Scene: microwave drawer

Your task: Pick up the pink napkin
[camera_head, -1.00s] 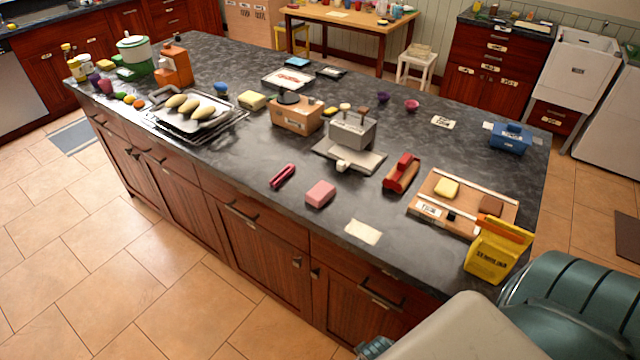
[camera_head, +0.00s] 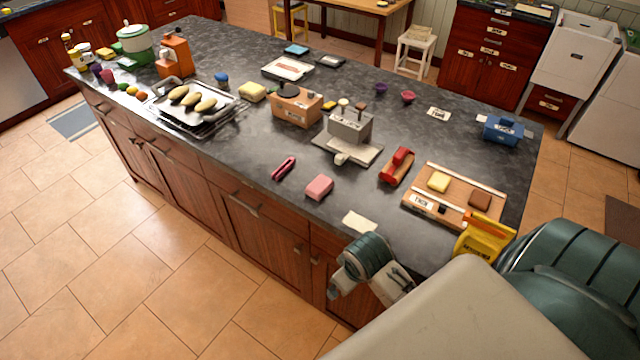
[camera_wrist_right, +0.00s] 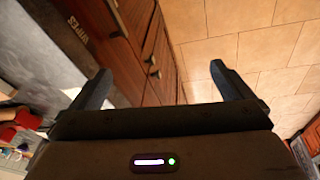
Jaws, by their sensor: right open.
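A pink block-shaped folded piece (camera_head: 319,187), which fits the pink napkin, lies on the dark countertop near its front edge in the head view. A slim magenta item (camera_head: 284,167) lies to its left. My right arm's wrist shows in front of the counter, below and right of the pink piece and apart from it. In the right wrist view my right gripper (camera_wrist_right: 160,85) is open, with its two fingers wide apart and nothing between them. That view shows cabinet fronts and floor tiles beyond the fingers. My left gripper is not in view.
The island counter (camera_head: 250,140) carries a grey scale-like device (camera_head: 348,128), a red tool (camera_head: 397,166), a wooden board (camera_head: 455,194), a yellow packet (camera_head: 483,238) and a pale card (camera_head: 360,222) near the front edge.

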